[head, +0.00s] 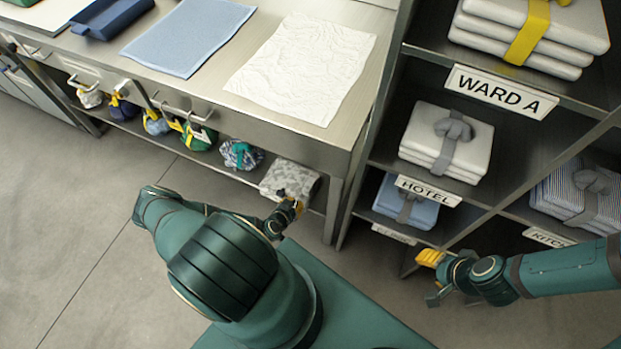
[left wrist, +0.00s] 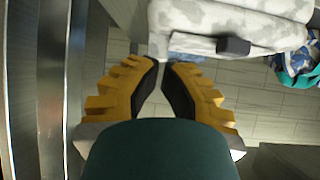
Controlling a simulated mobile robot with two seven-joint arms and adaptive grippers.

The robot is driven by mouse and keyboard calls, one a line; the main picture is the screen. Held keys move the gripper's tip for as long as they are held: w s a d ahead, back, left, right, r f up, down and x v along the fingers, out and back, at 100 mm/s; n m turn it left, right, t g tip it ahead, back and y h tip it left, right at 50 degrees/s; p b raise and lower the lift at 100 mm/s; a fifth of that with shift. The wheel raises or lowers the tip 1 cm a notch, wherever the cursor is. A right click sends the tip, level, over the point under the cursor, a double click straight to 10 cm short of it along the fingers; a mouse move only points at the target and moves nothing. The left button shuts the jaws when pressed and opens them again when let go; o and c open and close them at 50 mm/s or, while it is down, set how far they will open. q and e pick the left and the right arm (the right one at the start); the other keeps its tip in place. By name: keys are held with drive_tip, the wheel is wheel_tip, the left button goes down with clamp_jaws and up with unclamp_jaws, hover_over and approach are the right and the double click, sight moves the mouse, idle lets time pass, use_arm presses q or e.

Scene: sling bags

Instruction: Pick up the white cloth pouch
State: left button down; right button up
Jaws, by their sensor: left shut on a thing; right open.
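The white cloth pouch (head: 290,180), with a grey mottled pattern, is at the right end of the low shelf under the steel table. My left gripper (head: 297,205) is at its near right side. In the left wrist view the pouch (left wrist: 232,24) fills the top, with a dark grey tab on it. There my left gripper (left wrist: 162,66) has its yellow fingers nearly together at a pale strip along the pouch's edge, and is shut on it; the exact grip is small and partly hidden. My right gripper (head: 432,277) is open and empty, in front of the shelving unit.
A blue, white and green bundle (head: 241,155) lies left of the pouch, with several more bundles further left. The table's steel front edge (head: 290,130) overhangs them. Labelled shelves (head: 375,165) with folded stacks stand at right. Floor (head: 90,210) at left is clear.

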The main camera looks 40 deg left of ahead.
sight(311, 181)
use_arm(q)
drive_tip(key=w, duration=0.3)
drive_tip(key=w+a+b, duration=0.1)
drive_tip(key=w, duration=0.3)
drive_tip(key=w+a+b, duration=0.1)
drive_tip(key=w, duration=0.3)
drive_tip(key=shift+w+f, duration=0.2)
drive_tip(key=shift+f, duration=0.35)
drive_tip(key=shift+s+f, duration=0.15)
drive_tip(key=shift+f, duration=0.1)
